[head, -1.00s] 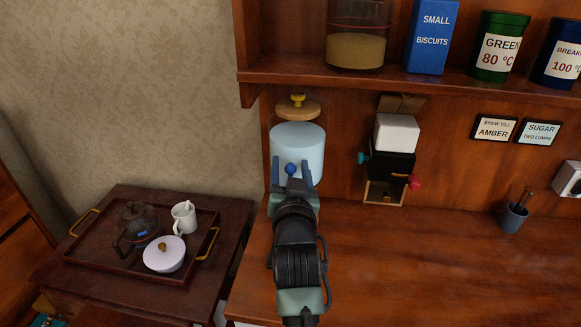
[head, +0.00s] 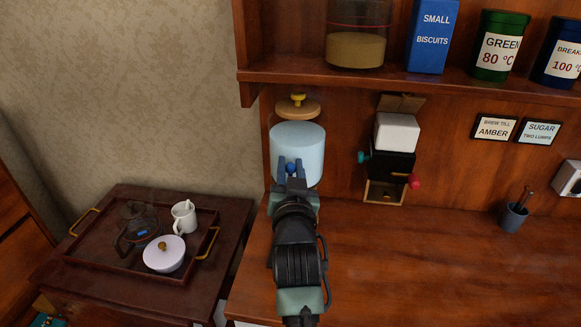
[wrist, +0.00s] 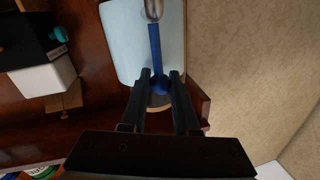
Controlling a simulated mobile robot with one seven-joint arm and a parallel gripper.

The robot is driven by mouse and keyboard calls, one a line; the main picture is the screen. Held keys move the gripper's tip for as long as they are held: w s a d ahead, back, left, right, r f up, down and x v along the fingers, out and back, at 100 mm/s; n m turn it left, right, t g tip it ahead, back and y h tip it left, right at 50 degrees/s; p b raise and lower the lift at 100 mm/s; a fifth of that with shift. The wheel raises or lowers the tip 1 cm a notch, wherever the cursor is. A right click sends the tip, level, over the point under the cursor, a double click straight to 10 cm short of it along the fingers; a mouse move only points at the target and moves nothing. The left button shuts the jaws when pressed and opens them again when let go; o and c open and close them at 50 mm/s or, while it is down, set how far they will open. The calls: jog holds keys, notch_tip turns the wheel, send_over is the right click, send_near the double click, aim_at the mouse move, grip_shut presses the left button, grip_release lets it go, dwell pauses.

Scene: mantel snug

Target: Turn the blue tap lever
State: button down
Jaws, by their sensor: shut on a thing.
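The blue tap lever (wrist: 156,50) shows in the wrist view as a straight bar with a round knob at its end. It is on the front of the pale blue cylindrical urn (head: 298,145), which has a wooden lid with a yellow knob. In the head view only the blue knob (head: 291,168) shows. My gripper (head: 290,170) is shut on the knob. In the wrist view my gripper's two fingers (wrist: 160,78) are on either side of the knob. A metal spout end (wrist: 154,9) is at the top of the wrist view.
A black-and-white wall dispenser (head: 390,160) with teal and pink-red knobs is to the right of the urn. A shelf (head: 420,82) with tins runs above. A tray (head: 88,262) with a glass teapot, white jug and lidded bowl is at left. The counter at right is mostly clear.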

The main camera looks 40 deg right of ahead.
jog(key=shift+f, duration=0.1)
dwell(0.7)
jog(key=b, duration=0.3)
jog(key=shift+s+a+f+t+h, duration=0.2)
jog(key=shift+f+t+h, duration=0.1)
jog(key=shift+f+t, duration=0.1)
jog(key=b, duration=0.2)
jog(key=t+h+b, duration=0.1)
jog(key=b, duration=0.1)
jog(key=shift+s+a, duration=0.2)
jog(key=shift+a, duration=0.1)
jog(key=shift+s+a+r+n+t+b, duration=0.1)
jog(key=shift+r+n+t+b, duration=0.25)
jog(key=shift+b, duration=0.35)
jog(key=c, duration=0.7)
grip_release()
jog(key=shift+o, duration=0.2)
jog(key=shift+s+a, duration=0.1)
